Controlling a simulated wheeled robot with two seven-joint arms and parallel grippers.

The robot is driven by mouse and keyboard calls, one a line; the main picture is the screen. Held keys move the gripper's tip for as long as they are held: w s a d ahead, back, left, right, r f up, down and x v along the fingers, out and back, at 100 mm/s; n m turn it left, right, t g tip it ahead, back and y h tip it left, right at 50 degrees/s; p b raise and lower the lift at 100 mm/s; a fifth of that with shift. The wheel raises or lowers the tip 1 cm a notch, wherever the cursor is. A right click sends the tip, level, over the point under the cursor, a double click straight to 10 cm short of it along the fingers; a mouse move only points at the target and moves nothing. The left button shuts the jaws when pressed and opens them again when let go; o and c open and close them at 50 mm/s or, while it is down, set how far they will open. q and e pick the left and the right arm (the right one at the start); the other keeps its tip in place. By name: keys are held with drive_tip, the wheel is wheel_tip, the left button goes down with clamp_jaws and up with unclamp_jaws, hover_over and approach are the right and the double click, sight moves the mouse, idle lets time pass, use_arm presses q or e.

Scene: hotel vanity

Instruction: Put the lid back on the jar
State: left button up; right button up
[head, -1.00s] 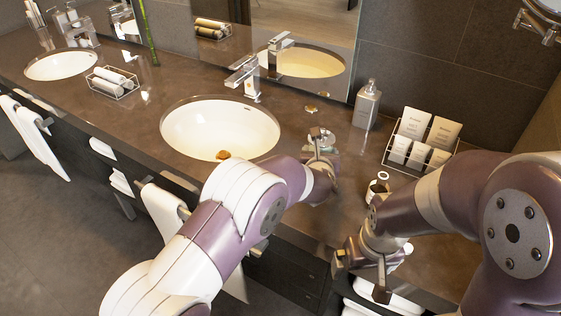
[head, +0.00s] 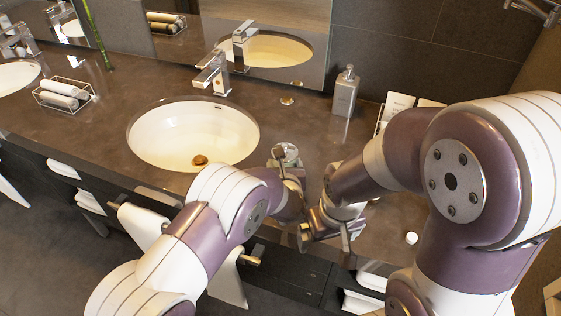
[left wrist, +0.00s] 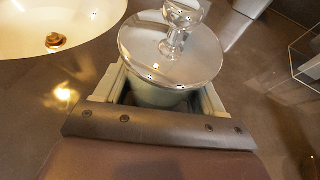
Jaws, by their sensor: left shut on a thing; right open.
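My left gripper (head: 288,158) is shut on a pale, roughly cylindrical jar (left wrist: 155,94) beside the sink's right side. A shiny round lid (left wrist: 170,50) with a knob shows over the jar in the left wrist view, between the camera and the counter. It is broader than the pale body, and I cannot tell whether it is seated. In the head view the held jar is small and partly hidden by the gripper. My right gripper (head: 325,236) is open and empty, lower right of the left gripper, near the counter's front edge.
A sink (head: 190,125) lies left of the grippers. A soap dispenser (head: 345,93) stands behind, and a wire holder of cards (head: 397,105) is partly behind my right arm. A small white round thing (head: 411,238) lies right on the counter. Towels (head: 145,222) hang in front.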

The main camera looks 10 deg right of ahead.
use_arm(q)
drive_tip(key=shift+w+f, duration=0.45)
drive_tip(key=shift+f, duration=0.2)
drive_tip(key=shift+s+d+r, duration=0.15)
drive_tip(key=shift+s+r, duration=0.2)
drive_tip(key=shift+s, duration=0.2)
drive_tip(key=shift+s+f, duration=0.1)
drive_tip(key=shift+f+b, duration=0.15)
drive_tip(key=shift+b, duration=0.15)
drive_tip(key=o, duration=1.5)
drive_tip(key=shift+w, duration=0.35)
drive_tip(key=shift+s, duration=0.1)
use_arm(e)
drive_tip(key=shift+w+f, duration=0.25)
drive_tip(key=shift+w, duration=0.15)
drive_tip(key=shift+s, duration=0.1)
